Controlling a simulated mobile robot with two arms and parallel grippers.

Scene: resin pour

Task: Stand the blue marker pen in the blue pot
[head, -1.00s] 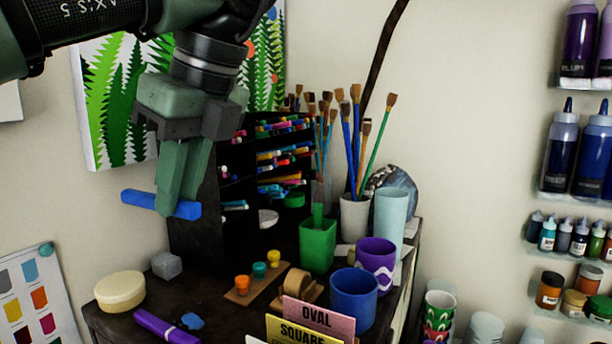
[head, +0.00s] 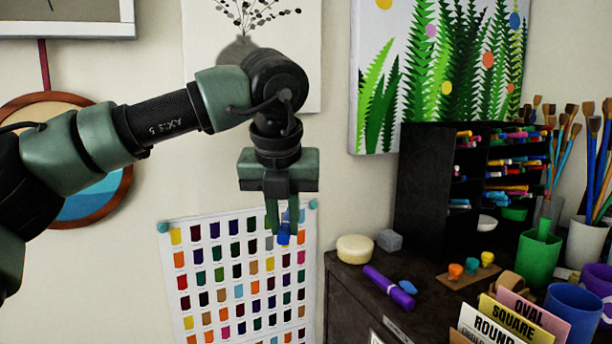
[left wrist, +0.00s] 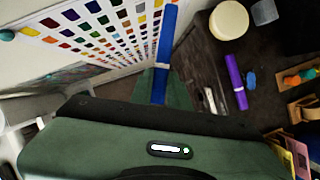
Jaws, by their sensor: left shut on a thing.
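My left gripper (head: 280,228) is shut on the blue marker pen (head: 284,236), which shows nearly end-on in the head view, in front of the color chart. In the left wrist view the blue marker pen (left wrist: 166,50) extends upward from between the fingers. The gripper is far to the left of the pot and above the cabinet top's height. The pot's inside is only partly visible. My right gripper is not in view.
A purple marker (head: 390,286), cream round tub (head: 355,249) and grey cube (head: 389,240) lie on the cabinet's left part. Signs (head: 508,320) stand in front of the blue pot. A green pot (head: 538,260) and black marker rack (head: 425,190) stand behind.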

